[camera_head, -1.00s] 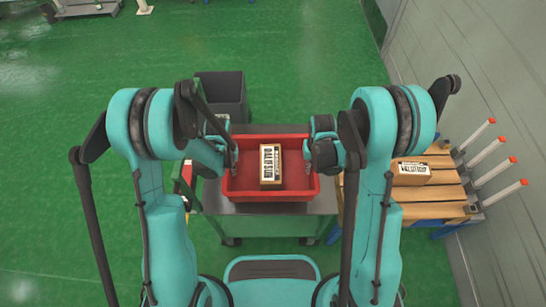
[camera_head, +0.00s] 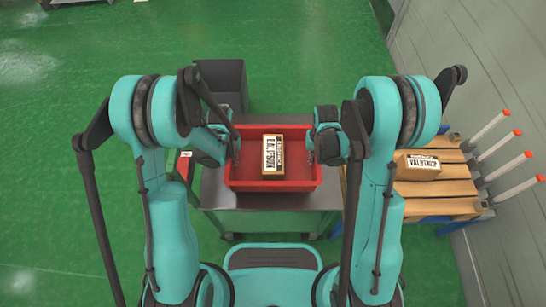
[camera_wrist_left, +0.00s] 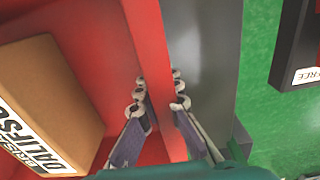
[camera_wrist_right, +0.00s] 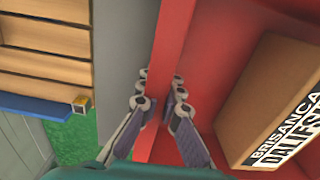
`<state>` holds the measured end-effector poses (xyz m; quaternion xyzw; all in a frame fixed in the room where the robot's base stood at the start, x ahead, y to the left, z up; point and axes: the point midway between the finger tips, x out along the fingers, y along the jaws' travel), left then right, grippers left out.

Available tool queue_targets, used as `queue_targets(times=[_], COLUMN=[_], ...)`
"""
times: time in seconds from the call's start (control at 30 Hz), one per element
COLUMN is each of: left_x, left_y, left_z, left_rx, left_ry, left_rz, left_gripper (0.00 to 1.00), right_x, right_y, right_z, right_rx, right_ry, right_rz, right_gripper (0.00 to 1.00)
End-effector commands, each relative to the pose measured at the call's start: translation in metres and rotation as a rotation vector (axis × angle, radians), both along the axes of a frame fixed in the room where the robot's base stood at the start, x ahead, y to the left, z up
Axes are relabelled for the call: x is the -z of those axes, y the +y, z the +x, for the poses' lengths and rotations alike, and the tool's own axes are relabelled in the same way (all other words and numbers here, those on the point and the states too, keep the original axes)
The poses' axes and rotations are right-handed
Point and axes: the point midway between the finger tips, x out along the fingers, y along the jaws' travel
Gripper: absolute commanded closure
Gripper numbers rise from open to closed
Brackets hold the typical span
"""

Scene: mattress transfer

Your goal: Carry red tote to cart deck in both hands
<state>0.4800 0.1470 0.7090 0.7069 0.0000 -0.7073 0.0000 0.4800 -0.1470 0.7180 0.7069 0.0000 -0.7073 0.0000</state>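The red tote (camera_head: 240,180) is over the grey cart deck (camera_head: 270,221), inside its edges in the head view. I cannot tell whether it touches the deck. A brown labelled box (camera_head: 272,155) lies in the tote. My left gripper (camera_wrist_left: 160,93) is at the tote's left wall, one finger inside and one outside, shut on the rim. My right gripper (camera_wrist_right: 160,95) grips the opposite wall the same way. The tote looks level.
A dark grey bin (camera_head: 220,82) stands behind the cart at left. At right, a wooden pallet (camera_head: 430,208) holds another brown box (camera_head: 417,167), with orange-tipped posts (camera_head: 490,127) beside it. A grey wall (camera_head: 500,70) runs along the right. Green floor is open at left.

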Motion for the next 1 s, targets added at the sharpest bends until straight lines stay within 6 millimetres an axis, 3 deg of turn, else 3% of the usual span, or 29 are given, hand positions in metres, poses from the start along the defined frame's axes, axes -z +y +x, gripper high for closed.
queue_targets(times=[1.0], left_x=[0.045], left_y=[0.000], left_z=[0.000], left_rx=[0.000], left_ry=[0.000], left_rz=[0.000], left_gripper=[1.00], right_x=[0.045], right_y=[0.000], right_z=[0.000], right_rx=[0.000], right_ry=[0.000], right_rz=[0.000], right_gripper=[1.00])
